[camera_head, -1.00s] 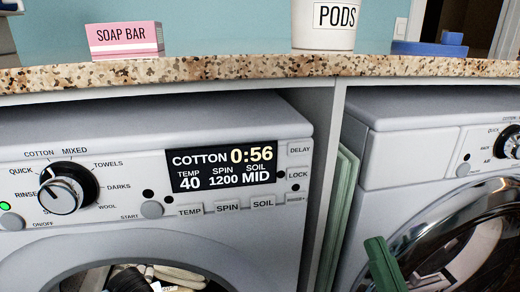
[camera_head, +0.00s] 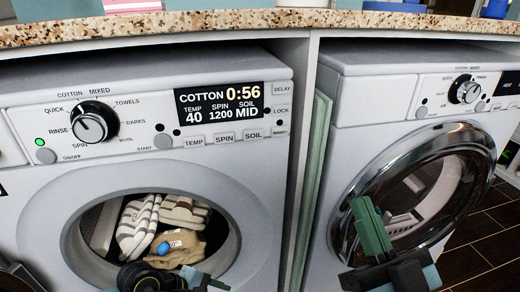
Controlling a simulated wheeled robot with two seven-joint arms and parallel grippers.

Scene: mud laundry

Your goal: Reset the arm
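My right gripper (camera_head: 368,212) shows at the lower right, its green finger part pointing up in front of the right machine's round door. It appears to hold nothing, and its finger gap is not clear from this angle. Dark and teal parts of what looks like my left gripper (camera_head: 190,277) show at the bottom edge, in front of the left washer's opening. Its fingertips are mostly cut off or hidden, so its opening cannot be told.
The left washer (camera_head: 70,180) has striped and tan laundry (camera_head: 165,225) in its drum, and its display (camera_head: 220,104) reads COTTON 0:56. The right machine (camera_head: 375,95) has a glass door (camera_head: 425,180). A granite counter (camera_head: 230,20) runs above both. Dark floor (camera_head: 480,240) shows at right.

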